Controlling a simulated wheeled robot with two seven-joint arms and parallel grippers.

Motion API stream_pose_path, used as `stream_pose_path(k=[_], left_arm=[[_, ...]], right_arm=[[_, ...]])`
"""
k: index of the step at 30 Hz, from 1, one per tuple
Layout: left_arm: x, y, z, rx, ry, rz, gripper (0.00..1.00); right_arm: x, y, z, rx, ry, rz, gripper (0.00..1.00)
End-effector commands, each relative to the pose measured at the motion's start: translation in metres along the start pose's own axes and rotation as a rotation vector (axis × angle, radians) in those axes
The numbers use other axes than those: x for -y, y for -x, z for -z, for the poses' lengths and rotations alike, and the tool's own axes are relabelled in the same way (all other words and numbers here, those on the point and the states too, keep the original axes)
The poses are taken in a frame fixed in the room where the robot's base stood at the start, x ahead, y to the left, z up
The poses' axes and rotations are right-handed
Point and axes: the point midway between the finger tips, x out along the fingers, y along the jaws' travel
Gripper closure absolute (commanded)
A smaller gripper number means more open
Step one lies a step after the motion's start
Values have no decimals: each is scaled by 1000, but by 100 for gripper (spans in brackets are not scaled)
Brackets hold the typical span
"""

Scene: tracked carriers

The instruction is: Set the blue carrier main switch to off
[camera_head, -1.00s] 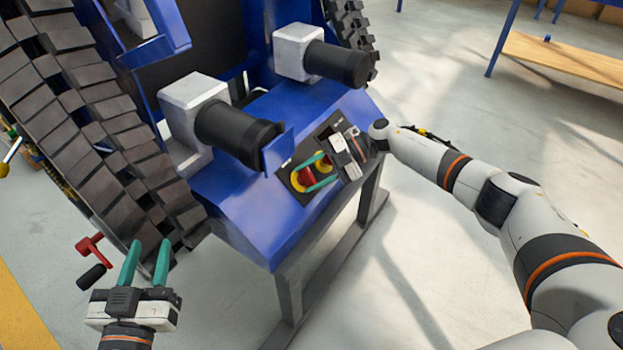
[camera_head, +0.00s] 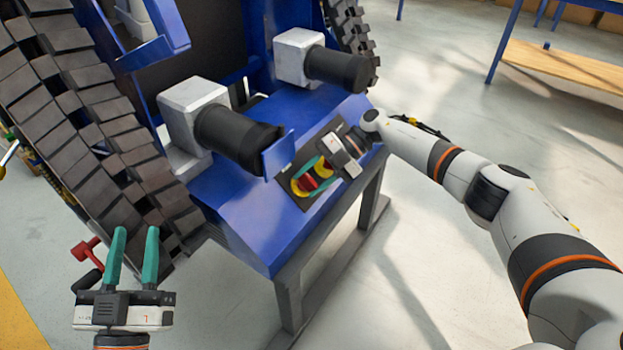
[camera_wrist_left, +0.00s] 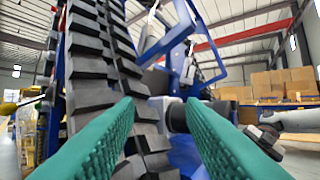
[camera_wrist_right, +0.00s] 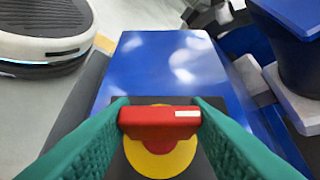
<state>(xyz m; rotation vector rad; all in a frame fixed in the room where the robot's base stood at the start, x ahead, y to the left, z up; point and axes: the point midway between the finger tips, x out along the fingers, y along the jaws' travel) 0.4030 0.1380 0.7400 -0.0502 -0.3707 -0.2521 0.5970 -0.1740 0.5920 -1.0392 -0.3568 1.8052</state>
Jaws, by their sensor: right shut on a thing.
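The blue carrier (camera_head: 245,222) has a sloped panel with the main switch, a red handle (camera_head: 308,183) on a yellow disc (camera_head: 297,189). In the right wrist view the red handle (camera_wrist_right: 155,118) lies crosswise over the yellow disc (camera_wrist_right: 160,160), with a white mark at its right end. My right gripper (camera_head: 309,176) is shut on the handle, one green finger at each end. Any on or off lettering is hidden or too small to read. My left gripper (camera_head: 134,232) is open and empty, left of the carrier's panel.
Two black cylinders on white blocks (camera_head: 192,108) stand on the carrier behind the panel. A blue upright plate (camera_head: 279,153) is close to the switch. A dark track (camera_head: 110,140) and a red crank (camera_head: 86,250) are near my left gripper.

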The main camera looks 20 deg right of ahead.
Motion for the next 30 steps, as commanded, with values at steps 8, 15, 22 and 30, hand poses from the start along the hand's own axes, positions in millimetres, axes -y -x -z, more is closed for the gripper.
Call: stream_pose_path(k=[8,15,22,30], left_arm=[[0,0,0,-1,0,0,64],[0,0,0,-4,0,0,64],[-3,2,14,-101,-3,-7,64],[-4,4,24,-164,-5,-9,64]], right_arm=[[0,-1,0,1,0,-1,36],[0,4,0,-1,0,1,36],[1,41,0,-4,-1,3,36],[0,95,0,-1,0,2,36]])
